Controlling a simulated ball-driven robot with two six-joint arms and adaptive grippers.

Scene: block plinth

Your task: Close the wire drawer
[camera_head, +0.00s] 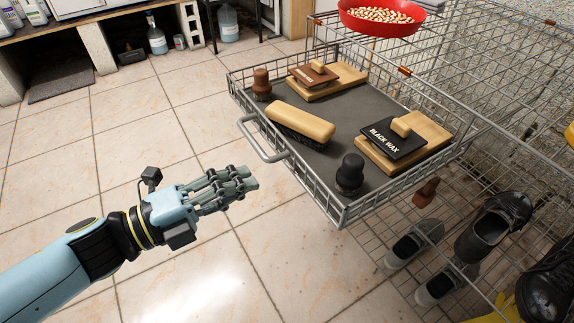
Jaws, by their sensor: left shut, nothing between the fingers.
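The wire drawer (290,174) stands pulled out of the wire rack on the right, with its grey wire front facing left. Its bar handle (258,146) sticks out from the front. On the dark liner inside lie a brush (300,122), a black wax tin (390,142) on a wooden board, a brown tin on another board, and two upright knobbed daubers. My left gripper (248,180) is shut and empty, just in front of the drawer, below the handle in the picture and apart from it. My right gripper is not in view.
The wire rack (480,70) holds a red bowl of nuts (382,15) on top. Shoes (492,226) stand on a lower shelf below the drawer. The tiled floor (130,130) on the left is clear. Block shelving with bottles stands at the back left.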

